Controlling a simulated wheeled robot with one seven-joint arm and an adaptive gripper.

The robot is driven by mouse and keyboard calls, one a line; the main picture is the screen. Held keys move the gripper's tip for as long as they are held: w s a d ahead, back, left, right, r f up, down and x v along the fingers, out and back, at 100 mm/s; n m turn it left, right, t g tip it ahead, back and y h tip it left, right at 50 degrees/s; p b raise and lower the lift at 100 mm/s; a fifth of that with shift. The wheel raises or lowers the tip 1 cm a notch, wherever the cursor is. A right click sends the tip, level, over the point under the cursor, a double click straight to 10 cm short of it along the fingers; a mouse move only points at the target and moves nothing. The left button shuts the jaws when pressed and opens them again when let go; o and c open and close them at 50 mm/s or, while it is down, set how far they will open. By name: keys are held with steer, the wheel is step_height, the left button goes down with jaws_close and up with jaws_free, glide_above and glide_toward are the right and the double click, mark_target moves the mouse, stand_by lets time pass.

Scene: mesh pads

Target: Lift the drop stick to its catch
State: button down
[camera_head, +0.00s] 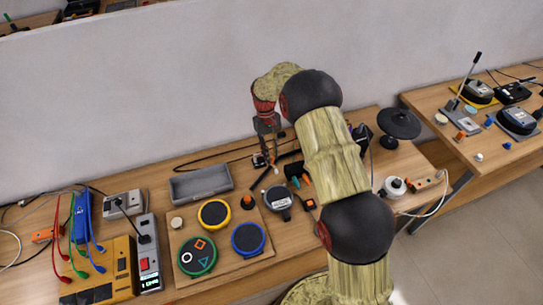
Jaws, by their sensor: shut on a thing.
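My gripper (267,152) hangs from the pale, bark-textured arm, low over the back middle of the wooden bench. It is shut on a thin dark piece, which I take to be the drop stick; fingers and small size hide most of it. A dark bar (261,179) lies slantwise just below the fingertips, and I cannot tell whether it belongs to the same piece. The catch cannot be made out clearly among the dark parts around the gripper.
A grey tray (201,182) is left of my gripper. In front lies a board with yellow (214,213), blue (248,239) and green (197,256) round pads. A round grey gauge (278,197) stands close to my arm. A black dish (399,123) stands at right. Cabled boxes fill the left end.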

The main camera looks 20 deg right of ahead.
steer(key=shift+w, duration=0.3)
steer(key=c, duration=2.1)
jaws_free()
steer(key=shift+c, duration=0.2)
steer(key=shift+o, duration=1.2)
steer(key=shift+w+f, duration=0.2)
steer(key=shift+o, duration=1.1)
steer(key=shift+s, duration=0.15)
steer(key=v, duration=1.2)
